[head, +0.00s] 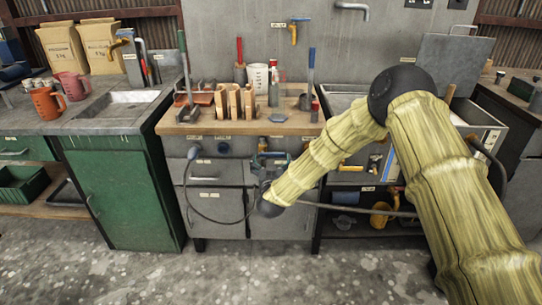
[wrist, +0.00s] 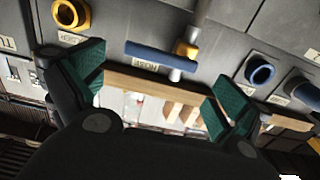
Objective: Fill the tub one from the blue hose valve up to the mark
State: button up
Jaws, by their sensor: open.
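My gripper (wrist: 157,88) is open, with green-padded fingers spread at left and right in the wrist view. In the head view my gripper (head: 271,163) is a dark, partly hidden shape in front of the middle bench. A blue bar handle (wrist: 150,52) on a grey panel lies in the gap between the fingers, seemingly beyond them. An upside-down label beside it appears to read HOSE. Nothing is seen held between the fingers. I cannot tell which container is tub one, and no fill mark is readable.
A blue ring (wrist: 260,72) and a yellow ring (wrist: 70,15) flank the handle. The wooden bench top (head: 180,126) carries tools, blocks and a white cup. A dark hose (head: 208,220) loops below. A sink (head: 118,104) and red mugs (head: 48,103) are left. The front floor is clear.

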aim_at(271, 155)
jog(key=shift+w, duration=1.9)
jog(key=c, duration=1.3)
jog(key=shift+a, duration=0.1)
